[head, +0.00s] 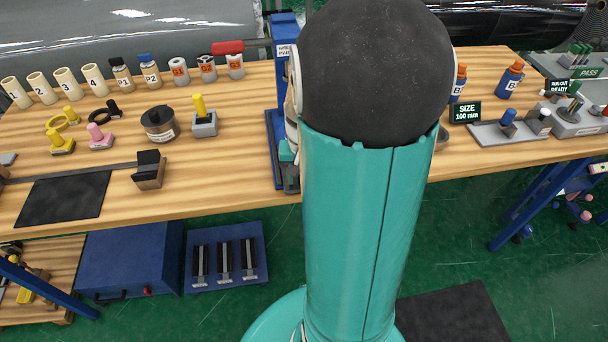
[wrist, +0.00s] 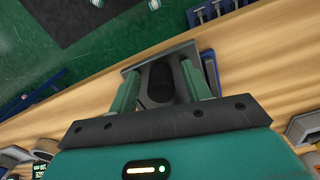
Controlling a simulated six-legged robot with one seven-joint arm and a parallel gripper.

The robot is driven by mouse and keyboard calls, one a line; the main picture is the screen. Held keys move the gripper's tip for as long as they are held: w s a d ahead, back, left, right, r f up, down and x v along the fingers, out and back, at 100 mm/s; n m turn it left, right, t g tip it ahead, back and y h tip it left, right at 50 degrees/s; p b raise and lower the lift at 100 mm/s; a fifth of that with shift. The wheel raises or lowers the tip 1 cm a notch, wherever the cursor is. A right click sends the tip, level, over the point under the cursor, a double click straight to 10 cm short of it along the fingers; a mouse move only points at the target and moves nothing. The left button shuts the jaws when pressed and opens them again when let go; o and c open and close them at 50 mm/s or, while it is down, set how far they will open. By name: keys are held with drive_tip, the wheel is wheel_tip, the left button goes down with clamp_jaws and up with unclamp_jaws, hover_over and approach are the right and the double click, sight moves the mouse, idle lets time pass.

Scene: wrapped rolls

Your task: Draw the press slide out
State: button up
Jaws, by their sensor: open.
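The press shows in the head view as a blue upright (head: 285,38) and blue base (head: 272,150) on the bench, mostly hidden behind my arm. In the wrist view, a grey part with a dark rounded recess or block (wrist: 160,82), which looks like the press slide, lies between my fingers. Its grey edge (wrist: 158,56) runs across just beyond the fingertips. My gripper (wrist: 161,75) is open, with one green finger on each side of this part. I cannot tell whether the fingers touch it. In the head view only a small teal piece of my gripper (head: 286,152) shows beside my arm.
The wooden bench (head: 235,160) holds tubes and bottles (head: 150,73) at the back left, a black-topped block (head: 150,170) at the front left, and a size display (head: 465,112) at right. A blue cabinet (head: 130,262) stands below.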

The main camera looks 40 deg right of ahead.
drive_tip(key=shift+s, duration=0.1)
drive_tip(key=shift+r, duration=0.5)
wheel_tip(320, 180, up, 13)
drive_tip(key=shift+f, duration=0.1)
idle(0.3)
drive_tip(key=s+a+r+n+t, duration=0.2)
drive_tip(key=a+n, duration=0.2)
drive_tip(key=a, duration=0.7)
drive_tip(key=s+a+r+n+t, duration=0.2)
drive_tip(key=a+n, duration=0.3)
drive_tip(key=a, duration=0.6)
drive_tip(key=shift+s+a+r+t, duration=0.25)
drive_tip(key=shift+r+t, duration=0.3)
drive_tip(key=shift+t, duration=0.25)
